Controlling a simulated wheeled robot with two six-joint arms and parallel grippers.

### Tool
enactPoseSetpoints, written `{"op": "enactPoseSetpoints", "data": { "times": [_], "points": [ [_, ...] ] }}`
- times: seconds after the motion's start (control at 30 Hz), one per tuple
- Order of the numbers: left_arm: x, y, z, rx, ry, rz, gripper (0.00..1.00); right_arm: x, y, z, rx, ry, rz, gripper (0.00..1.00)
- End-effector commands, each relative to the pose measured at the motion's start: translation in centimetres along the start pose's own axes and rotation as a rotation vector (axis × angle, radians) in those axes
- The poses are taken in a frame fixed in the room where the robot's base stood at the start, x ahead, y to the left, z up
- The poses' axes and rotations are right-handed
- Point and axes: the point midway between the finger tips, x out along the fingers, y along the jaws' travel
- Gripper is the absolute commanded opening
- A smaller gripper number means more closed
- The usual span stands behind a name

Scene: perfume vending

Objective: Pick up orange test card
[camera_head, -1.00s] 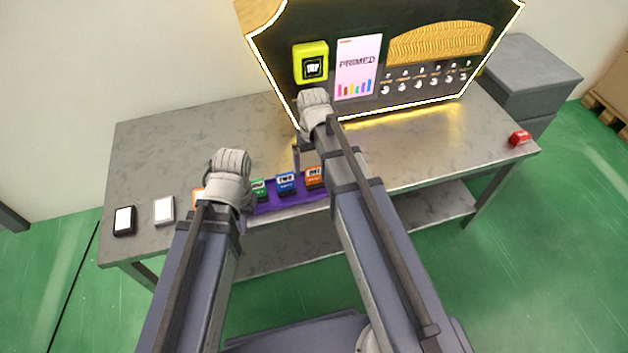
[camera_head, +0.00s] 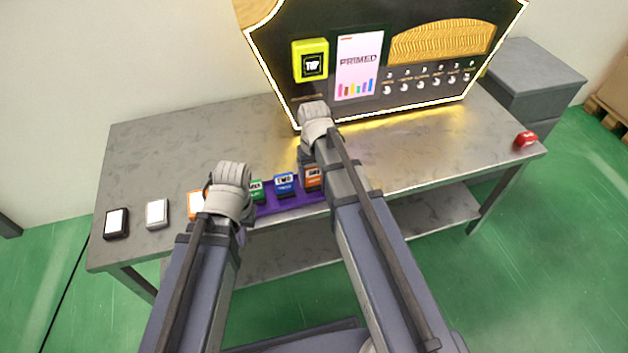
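One orange card block (camera_head: 195,203) sits on the table just left of my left gripper (camera_head: 231,188) and is partly hidden by it. Another orange block (camera_head: 313,180), with a white label, stands at the right end of the purple tray (camera_head: 290,203), beside a blue block (camera_head: 284,184) and a green block (camera_head: 256,190). My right gripper (camera_head: 316,122) is above and behind the right orange block, and its arm covers part of that block. Both grippers are seen from behind. Their fingertips are hidden, so I cannot tell their opening or any contact.
A black block (camera_head: 116,222) and a grey block (camera_head: 157,212), both with white faces, are on the table's left. The dark machine panel (camera_head: 400,60) has a yellow-green button (camera_head: 311,62) and a "PRIMED" screen (camera_head: 358,65). A red object (camera_head: 525,140) is far right. The middle right of the table (camera_head: 420,150) is clear.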

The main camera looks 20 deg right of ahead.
Motion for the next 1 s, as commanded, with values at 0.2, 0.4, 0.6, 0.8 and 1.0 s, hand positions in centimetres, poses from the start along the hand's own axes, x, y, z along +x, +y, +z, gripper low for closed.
{"op": "enactPoseSetpoints", "data": {
  "times": [0.2,0.4,0.6,0.8,1.0],
  "points": [
    [0.0,0.0,0.0,0.000,0.000,0.000,0.00,0.0,0.0,0.0,0.000,0.000,0.000,0.46],
    [0.0,0.0,0.0,0.000,0.000,0.000,0.00,0.0,0.0,0.0,0.000,0.000,0.000,0.23],
    [0.0,0.0,0.0,0.000,0.000,0.000,0.00,0.0,0.0,0.0,0.000,0.000,0.000,0.13],
    [-0.2,0.0,0.0,0.000,0.000,0.000,0.00,-0.2,0.0,0.0,0.000,0.000,0.000,0.12],
    [-1.5,-0.1,0.1,0.000,0.000,0.000,0.00,-1.5,0.0,0.0,0.000,0.000,0.000,0.12]
  ]
}}
